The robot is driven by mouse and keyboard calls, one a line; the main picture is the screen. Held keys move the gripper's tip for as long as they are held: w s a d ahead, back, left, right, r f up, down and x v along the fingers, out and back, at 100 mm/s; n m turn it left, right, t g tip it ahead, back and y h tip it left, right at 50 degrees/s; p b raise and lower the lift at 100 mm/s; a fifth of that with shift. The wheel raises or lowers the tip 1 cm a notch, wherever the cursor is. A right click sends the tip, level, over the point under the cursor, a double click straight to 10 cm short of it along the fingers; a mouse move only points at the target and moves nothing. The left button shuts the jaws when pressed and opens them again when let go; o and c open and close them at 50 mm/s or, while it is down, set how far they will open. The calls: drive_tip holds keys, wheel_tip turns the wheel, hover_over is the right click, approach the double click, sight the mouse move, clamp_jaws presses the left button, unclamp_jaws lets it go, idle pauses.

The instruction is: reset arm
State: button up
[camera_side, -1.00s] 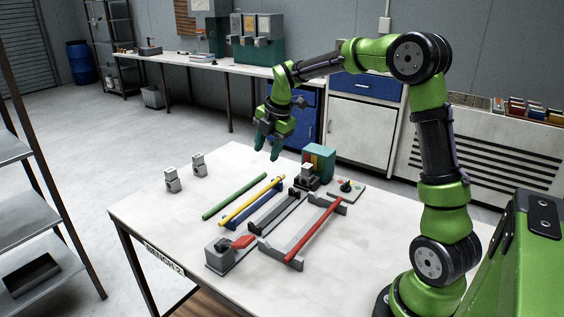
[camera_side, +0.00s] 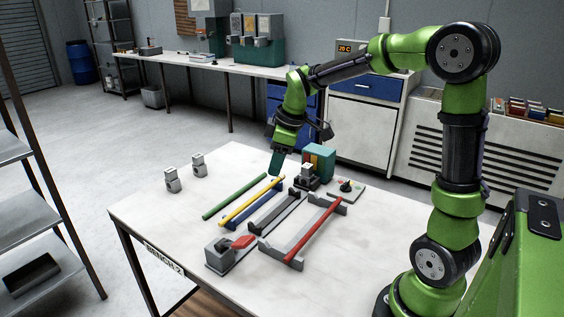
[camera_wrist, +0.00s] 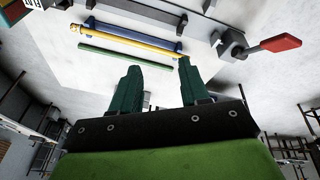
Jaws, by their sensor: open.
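My gripper (camera_side: 277,163) hangs above the back of the table, behind the rods, with its fingers pointing down. In the wrist view its two green fingers (camera_wrist: 160,88) are apart with nothing between them. A green rod (camera_side: 235,196) lies on the table. A yellow rod (camera_side: 252,201) lies beside it, next to a blue piece (camera_side: 240,218). A red rod (camera_side: 315,231) rests across a grey frame (camera_side: 274,252). The wrist view also shows the green rod (camera_wrist: 122,56), the yellow rod (camera_wrist: 128,38) and the blue piece (camera_wrist: 140,35).
A grey fixture with a red handle (camera_side: 243,242) stands at the front of the table. A teal box (camera_side: 319,158) and a small knob panel (camera_side: 346,188) stand at the back right. Two small grey blocks (camera_side: 172,181) (camera_side: 199,165) stand at the left. The table's front left is clear.

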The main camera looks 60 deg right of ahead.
drive_tip(key=s+a+r+m+t+y, duration=0.1)
drive_tip(key=s+a+r+m+t, duration=0.1)
drive_tip(key=s+a+m, duration=0.3)
drive_tip(key=s+a+r+m+t, duration=0.1)
drive_tip(key=s+a+r+m, duration=0.1)
drive_tip(key=s+a+m, duration=0.2)
drive_tip(key=shift+s+a+r+m+t+y, duration=0.4)
drive_tip(key=shift+s+a, duration=1.15)
drive_tip(key=shift+s, duration=2.05)
